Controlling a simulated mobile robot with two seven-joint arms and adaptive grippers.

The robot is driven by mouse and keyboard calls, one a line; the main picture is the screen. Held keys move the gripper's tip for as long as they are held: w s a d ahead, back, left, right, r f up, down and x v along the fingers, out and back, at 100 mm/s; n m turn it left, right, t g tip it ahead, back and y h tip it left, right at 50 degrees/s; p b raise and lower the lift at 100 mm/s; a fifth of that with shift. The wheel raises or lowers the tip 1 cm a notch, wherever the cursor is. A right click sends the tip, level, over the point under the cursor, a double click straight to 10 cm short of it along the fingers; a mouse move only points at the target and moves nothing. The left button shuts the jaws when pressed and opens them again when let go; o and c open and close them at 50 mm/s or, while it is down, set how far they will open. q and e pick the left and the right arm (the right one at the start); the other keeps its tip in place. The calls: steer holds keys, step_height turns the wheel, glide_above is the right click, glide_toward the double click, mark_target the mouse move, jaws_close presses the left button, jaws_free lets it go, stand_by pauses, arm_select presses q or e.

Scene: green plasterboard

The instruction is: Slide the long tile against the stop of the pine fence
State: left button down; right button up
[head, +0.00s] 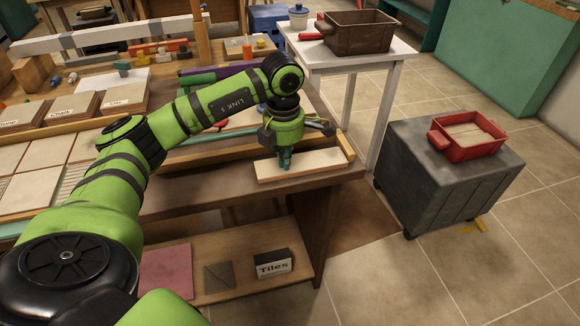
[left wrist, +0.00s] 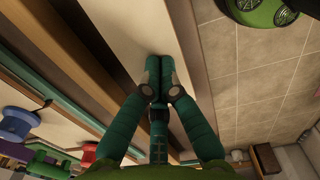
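The long tile (head: 317,161) is a pale cream strip lying flat near the front edge of the bench at its right end. It also shows as a pale band in the left wrist view (left wrist: 128,32). The pine fence's stop (head: 346,147) is a short wooden block by the tile's right end; I cannot tell whether they touch. My right gripper is out of view.
Square tiles and labelled boxes (head: 72,106) cover the bench's left part. A white table (head: 345,60) with a brown crate (head: 357,32) stands behind right. A grey cabinet (head: 440,170) with a red tray (head: 468,135) stands right. A shelf (head: 225,285) runs below the bench.

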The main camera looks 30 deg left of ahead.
arm_select(q)
steer(key=shift+s+d+f, duration=0.1)
steer(key=shift+s+f, duration=0.15)
steer(key=shift+f, duration=0.35)
steer(key=c, duration=1.4)
jaws_free()
steer(key=shift+o, duration=0.2)
steer(key=shift+w+f, duration=0.1)
step_height(320, 180, up, 13)
steer(key=shift+w+f, duration=0.15)
